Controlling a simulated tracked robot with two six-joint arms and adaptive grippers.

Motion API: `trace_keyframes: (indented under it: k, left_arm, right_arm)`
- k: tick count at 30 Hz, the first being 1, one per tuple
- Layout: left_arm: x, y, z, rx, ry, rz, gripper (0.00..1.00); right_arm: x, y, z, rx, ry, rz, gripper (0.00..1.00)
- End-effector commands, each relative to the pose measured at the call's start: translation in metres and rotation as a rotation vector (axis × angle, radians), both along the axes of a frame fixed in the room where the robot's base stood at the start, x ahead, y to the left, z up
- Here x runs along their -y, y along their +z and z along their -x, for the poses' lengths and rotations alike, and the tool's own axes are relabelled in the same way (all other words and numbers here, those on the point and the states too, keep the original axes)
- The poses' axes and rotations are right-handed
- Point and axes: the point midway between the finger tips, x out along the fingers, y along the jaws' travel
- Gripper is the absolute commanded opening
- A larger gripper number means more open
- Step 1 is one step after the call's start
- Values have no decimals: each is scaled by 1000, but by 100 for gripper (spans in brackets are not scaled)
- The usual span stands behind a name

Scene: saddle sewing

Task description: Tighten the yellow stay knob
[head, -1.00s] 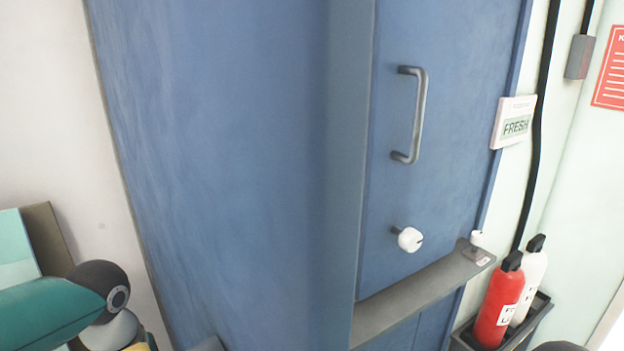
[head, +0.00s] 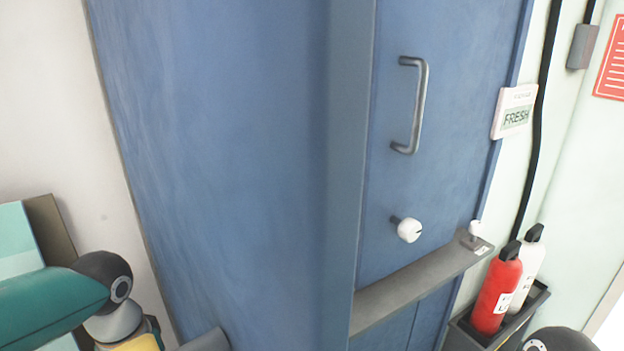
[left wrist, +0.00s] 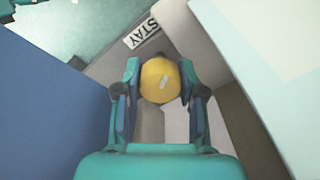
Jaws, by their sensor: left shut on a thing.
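The yellow stay knob (left wrist: 160,80) shows in the left wrist view, just below a label reading STAY (left wrist: 142,33). It is round with a small pale mark on its face. My left gripper (left wrist: 160,84) is shut on the knob, one finger on each side of it. In the head view the knob and the left gripper's fingers are hidden; only my left arm shows at the lower left. My right gripper is not in view.
A blue cabinet (head: 230,150) fills the middle, with a grey handle (head: 418,105) and a white knob (head: 409,230). A grey ledge (head: 420,285) juts out below. A red bottle (head: 497,288) and a white bottle (head: 530,262) stand in a dark tray (head: 465,330) at the lower right.

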Motion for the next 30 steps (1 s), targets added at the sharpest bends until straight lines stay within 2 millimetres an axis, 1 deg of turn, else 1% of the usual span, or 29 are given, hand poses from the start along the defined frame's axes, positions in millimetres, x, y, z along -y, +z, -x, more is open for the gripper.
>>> trace_keyframes:
  k: [4, 9, 12, 21, 23, 27, 29, 30]
  left_arm:
    - [1, 1, -1, 6, -40, 3, 1]
    - [1, 2, -1, 5, -212, 2, 1]
    - [1, 1, -1, 6, -278, 2, 1]
    - [0, 1, -1, 7, -295, 2, 1]
    - [0, 1, -1, 7, -323, 2, 1]
    - [0, 1, -2, 7, -449, 2, 1]
    - [0, 1, -2, 7, -442, 1, 1]
    - [0, 1, -2, 7, -442, 1, 41]
  right_arm:
    - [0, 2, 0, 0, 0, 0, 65]
    - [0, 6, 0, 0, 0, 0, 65]
    - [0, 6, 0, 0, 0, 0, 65]
    - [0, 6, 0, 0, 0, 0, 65]
    - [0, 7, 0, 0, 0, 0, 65]
    - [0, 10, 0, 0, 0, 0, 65]
    - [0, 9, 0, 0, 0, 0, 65]
    - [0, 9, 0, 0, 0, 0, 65]
